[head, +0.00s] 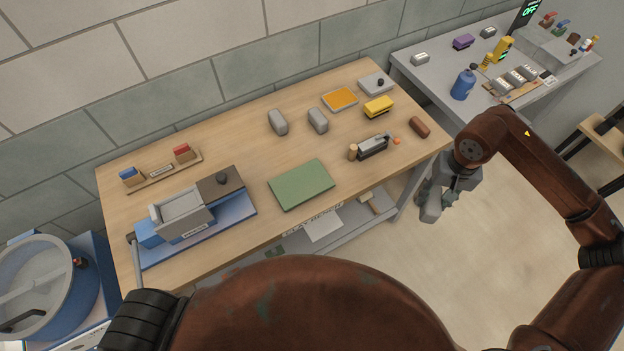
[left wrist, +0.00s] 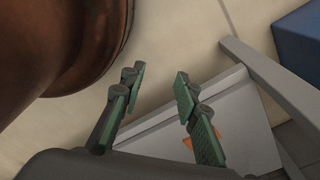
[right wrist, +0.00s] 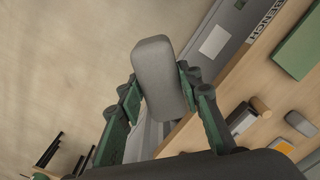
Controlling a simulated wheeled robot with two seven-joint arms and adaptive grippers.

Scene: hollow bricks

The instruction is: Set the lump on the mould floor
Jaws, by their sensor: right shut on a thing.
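A grey rounded lump (right wrist: 157,72) is clamped between the green-padded fingers of my right gripper (right wrist: 158,92). In the head view my right gripper (head: 440,192) holds this lump (head: 430,209) in the air, off the right front edge of the bench. The mould (head: 182,212) is a grey open-topped box on the blue press at the bench's left; its inside floor is hard to make out. Two more grey lumps (head: 278,122) (head: 318,120) lie towards the bench's back. My left gripper (left wrist: 155,88) is open and empty above the floor and a grey shelf; the head view does not show it.
The wooden bench (head: 240,135) bears a green mat (head: 302,184), an orange-filled tray (head: 340,99), a yellow block (head: 378,106) and a brown lump (head: 420,127). A second table (head: 425,75) stands at the back right. A blue-sided drum (head: 45,280) stands at the left.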

